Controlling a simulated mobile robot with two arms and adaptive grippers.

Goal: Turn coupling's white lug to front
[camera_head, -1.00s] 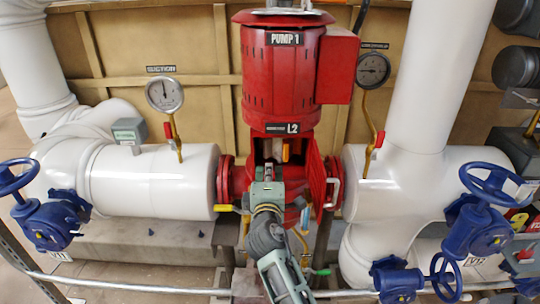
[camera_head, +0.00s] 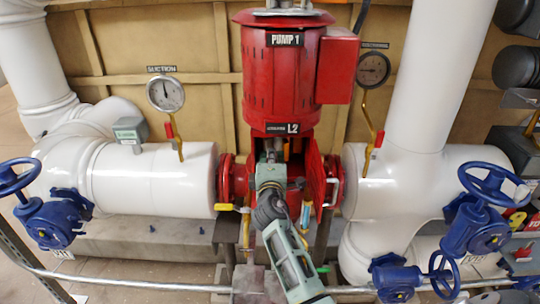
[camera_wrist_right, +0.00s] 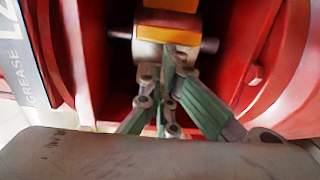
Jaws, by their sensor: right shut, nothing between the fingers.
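The coupling (camera_wrist_right: 170,22) sits inside the red pump's opening, below the L2 label. In the right wrist view it shows an orange face above a pale grey-white part, with a thin rod or pin sticking out on both sides. I cannot tell which part is the white lug. My right gripper (camera_wrist_right: 160,70) is shut, with its fingertips right at the lower pale part; nothing is gripped. In the head view my right gripper (camera_head: 271,155) reaches into the opening and hides most of the coupling. My left gripper is out of view.
The red pump housing (camera_head: 285,75) is above, and the red guard panel (camera_head: 316,175) stands close on the right. White pipes (camera_head: 150,180) lie on both sides. Blue valve wheels (camera_head: 495,185) and a front rail (camera_head: 150,285) are farther out. The opening is narrow.

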